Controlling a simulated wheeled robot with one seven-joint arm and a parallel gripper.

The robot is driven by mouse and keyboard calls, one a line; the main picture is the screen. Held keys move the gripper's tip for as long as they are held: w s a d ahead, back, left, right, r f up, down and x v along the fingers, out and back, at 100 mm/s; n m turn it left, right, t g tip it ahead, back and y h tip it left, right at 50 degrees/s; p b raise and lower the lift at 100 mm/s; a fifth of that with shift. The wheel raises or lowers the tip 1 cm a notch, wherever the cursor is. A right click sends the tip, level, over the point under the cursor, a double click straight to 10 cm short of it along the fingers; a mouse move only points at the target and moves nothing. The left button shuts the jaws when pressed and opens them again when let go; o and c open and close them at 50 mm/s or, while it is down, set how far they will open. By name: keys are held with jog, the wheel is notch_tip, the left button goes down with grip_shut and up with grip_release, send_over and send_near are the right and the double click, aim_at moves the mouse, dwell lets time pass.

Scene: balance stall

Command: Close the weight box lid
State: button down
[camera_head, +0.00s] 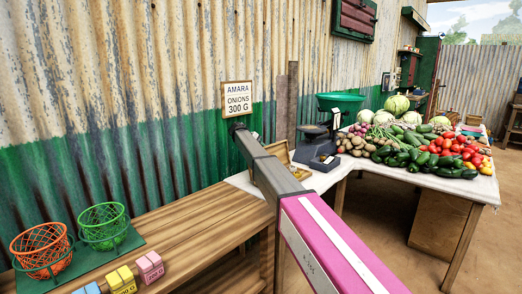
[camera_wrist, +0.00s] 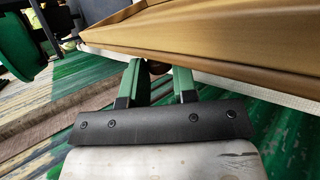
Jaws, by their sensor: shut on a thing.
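The weight box (camera_head: 279,151) is a light wooden box on the white-topped table, partly hidden behind my arm in the head view. In the wrist view a long brown wooden panel (camera_wrist: 215,32) with a raised edge crosses the top; it looks like the box's lid, though its angle is hard to tell. My gripper (camera_wrist: 158,72) has two green fingers at the panel's near edge. My gripper's fingers are hidden in the head view.
A dark scale with a green pan (camera_head: 340,102) stands right of the box, before heaped vegetables (camera_head: 420,148). The corrugated wall (camera_head: 130,100) is close behind. Orange (camera_head: 42,247) and green (camera_head: 103,226) wire baskets and colored blocks (camera_head: 150,267) sit left; the wooden counter (camera_head: 195,225) between is clear.

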jog(key=s+d+m+t+y, duration=0.2)
jog(key=s+d+t+y, duration=0.1)
jog(key=s+d, duration=0.1)
jog(key=s+d+f+m+t+y, duration=0.1)
jog(key=s+d+m+t+y, duration=0.1)
jog(key=d, duration=0.4)
jog(key=s+d+f+m+t+y, duration=0.1)
jog(key=s+d+m+t+y, duration=0.1)
jog(key=s+d+t+y, duration=0.2)
jog(key=shift+s+d+f+m+y, duration=0.1)
jog(key=shift+s+d+m+y, duration=0.15)
jog(key=shift+s, duration=0.55)
jog(key=shift+s+d+f+m+y, duration=0.15)
jog(key=shift+s+d, duration=0.15)
jog(key=shift+s, duration=0.5)
jog(key=shift+s+d+f+t+y, duration=0.3)
jog(key=shift+d+f+t, duration=0.1)
jog(key=shift+f+t, duration=0.15)
jog(key=shift+s+d+f+m, duration=0.1)
jog(key=shift+d+f+m, duration=0.1)
jog(key=shift+f, duration=0.25)
jog(key=shift+s+d+f+m, duration=0.1)
jog(key=shift+d+f, duration=0.05)
jog(key=shift+f, duration=0.3)
jog(key=c, duration=0.9)
grip_release()
